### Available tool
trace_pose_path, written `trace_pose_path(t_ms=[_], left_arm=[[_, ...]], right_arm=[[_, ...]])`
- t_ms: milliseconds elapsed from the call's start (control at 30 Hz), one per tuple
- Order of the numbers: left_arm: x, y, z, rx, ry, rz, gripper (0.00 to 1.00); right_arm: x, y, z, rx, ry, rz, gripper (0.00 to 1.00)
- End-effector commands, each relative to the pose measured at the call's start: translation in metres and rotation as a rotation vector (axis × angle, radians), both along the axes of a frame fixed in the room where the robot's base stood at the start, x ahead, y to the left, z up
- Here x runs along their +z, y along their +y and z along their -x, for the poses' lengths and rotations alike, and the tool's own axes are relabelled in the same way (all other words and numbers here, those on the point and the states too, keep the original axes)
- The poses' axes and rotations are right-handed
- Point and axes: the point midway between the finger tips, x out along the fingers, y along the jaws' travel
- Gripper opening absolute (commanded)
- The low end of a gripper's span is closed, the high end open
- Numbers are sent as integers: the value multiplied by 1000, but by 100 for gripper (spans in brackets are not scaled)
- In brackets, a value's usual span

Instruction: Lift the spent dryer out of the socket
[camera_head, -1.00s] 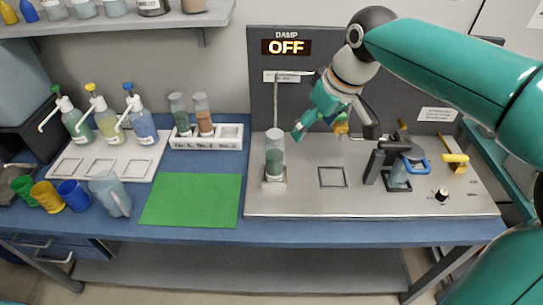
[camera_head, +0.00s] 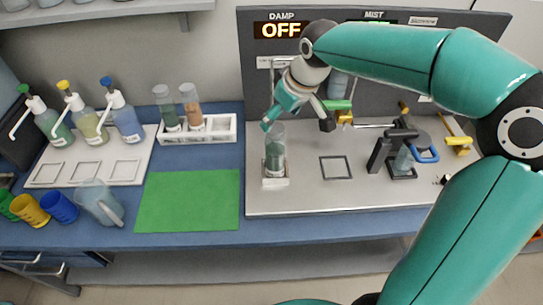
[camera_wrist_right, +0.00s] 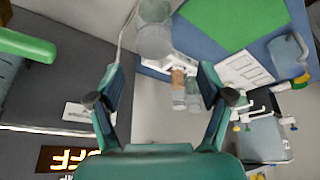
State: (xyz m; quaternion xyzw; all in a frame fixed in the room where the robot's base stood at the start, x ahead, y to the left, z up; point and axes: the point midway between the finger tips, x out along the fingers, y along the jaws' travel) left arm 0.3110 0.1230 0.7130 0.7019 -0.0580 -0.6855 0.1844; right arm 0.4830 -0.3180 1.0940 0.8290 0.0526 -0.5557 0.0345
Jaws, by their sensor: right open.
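The spent dryer (camera_head: 275,152), a clear upright cylinder with dark green filling, stands in the socket (camera_head: 275,182) at the left of the metal plate. My right gripper (camera_head: 297,119) is open and empty, just above and to the right of the dryer's top. One finger overlaps the dryer's top edge in the head view; I cannot tell whether it touches. In the right wrist view, the dryer's clear end (camera_wrist_right: 154,38) shows beyond the open fingers (camera_wrist_right: 160,84), near the top. My left gripper is not in view.
A white rack (camera_head: 220,129) holds two similar cylinders, one green and one orange. A green mat (camera_head: 188,202) lies front left, clear. A black clamp stand (camera_head: 381,154) is to the right. An upright panel (camera_head: 355,70) reading OFF stands behind. Pump bottles (camera_head: 126,122) stand left.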

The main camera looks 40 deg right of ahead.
Motion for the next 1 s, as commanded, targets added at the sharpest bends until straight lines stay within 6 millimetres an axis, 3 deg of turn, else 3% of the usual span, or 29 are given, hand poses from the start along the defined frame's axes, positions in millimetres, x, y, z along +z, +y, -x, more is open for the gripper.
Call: trace_pose_path(t_ms=[100,367,700,1000], left_arm=[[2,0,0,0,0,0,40],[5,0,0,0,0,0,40],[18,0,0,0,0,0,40],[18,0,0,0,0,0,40]], right_arm=[[-16,0,-6,-2,3,1,79],[-31,-2,-11,-4,2,1,79],[-70,-7,-28,-4,2,1,79],[-74,-6,-29,-4,-1,0,76]])
